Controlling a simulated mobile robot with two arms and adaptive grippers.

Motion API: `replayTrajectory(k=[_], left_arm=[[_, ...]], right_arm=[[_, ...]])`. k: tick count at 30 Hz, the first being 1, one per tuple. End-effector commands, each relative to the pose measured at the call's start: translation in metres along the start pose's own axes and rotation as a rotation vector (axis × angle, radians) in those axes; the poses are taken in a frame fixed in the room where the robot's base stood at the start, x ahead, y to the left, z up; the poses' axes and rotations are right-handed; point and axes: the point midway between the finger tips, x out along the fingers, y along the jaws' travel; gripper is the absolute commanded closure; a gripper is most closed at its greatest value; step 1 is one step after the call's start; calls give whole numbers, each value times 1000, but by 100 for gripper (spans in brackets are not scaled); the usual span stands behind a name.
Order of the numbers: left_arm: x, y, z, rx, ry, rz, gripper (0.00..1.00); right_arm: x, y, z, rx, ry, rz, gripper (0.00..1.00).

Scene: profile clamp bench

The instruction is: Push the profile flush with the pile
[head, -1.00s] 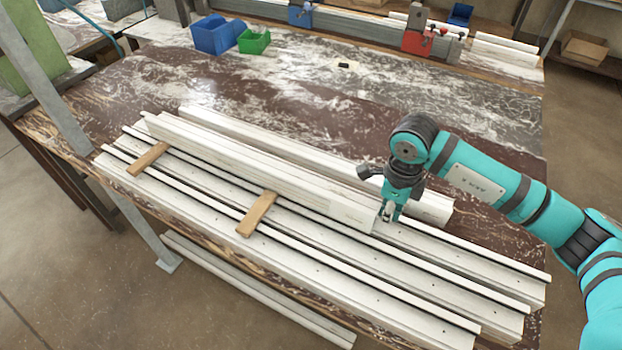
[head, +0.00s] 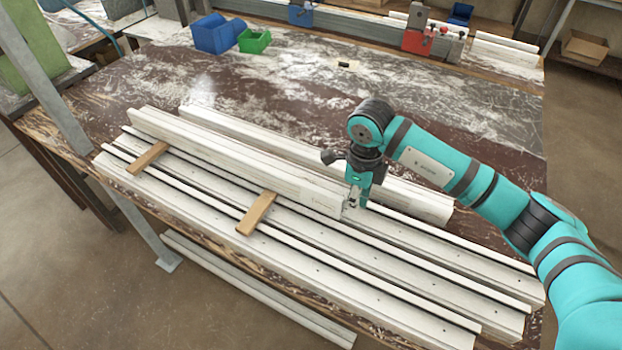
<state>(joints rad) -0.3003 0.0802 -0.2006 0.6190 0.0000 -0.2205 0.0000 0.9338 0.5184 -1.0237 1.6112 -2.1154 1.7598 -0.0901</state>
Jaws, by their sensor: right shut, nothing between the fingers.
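The white profile (head: 235,160) lies lengthwise on top of the pile of white profiles (head: 400,265) in the head view. My right gripper (head: 352,203) is shut and empty, right at the profile's right end face. It looks to touch that end, but the exact contact is too small to tell. My left gripper is not in view.
Two wooden slats (head: 257,213) lie across the front of the pile. Another long white profile (head: 300,155) lies behind it on the worn table. Blue (head: 212,36) and green (head: 254,41) bins stand at the back. A red clamp (head: 418,41) is at the back right.

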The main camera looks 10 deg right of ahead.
Motion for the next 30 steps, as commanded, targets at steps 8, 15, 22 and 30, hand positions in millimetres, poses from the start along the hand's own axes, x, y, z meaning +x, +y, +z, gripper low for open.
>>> replayTrajectory(k=[8,15,22,30], left_arm=[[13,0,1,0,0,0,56],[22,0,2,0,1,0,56],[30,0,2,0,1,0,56],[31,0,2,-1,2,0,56]], right_arm=[[1,0,22,-1,-4,-2,100],[2,0,41,-1,-3,-1,100],[1,0,58,-1,-3,-1,100],[0,0,62,0,-2,0,100]])
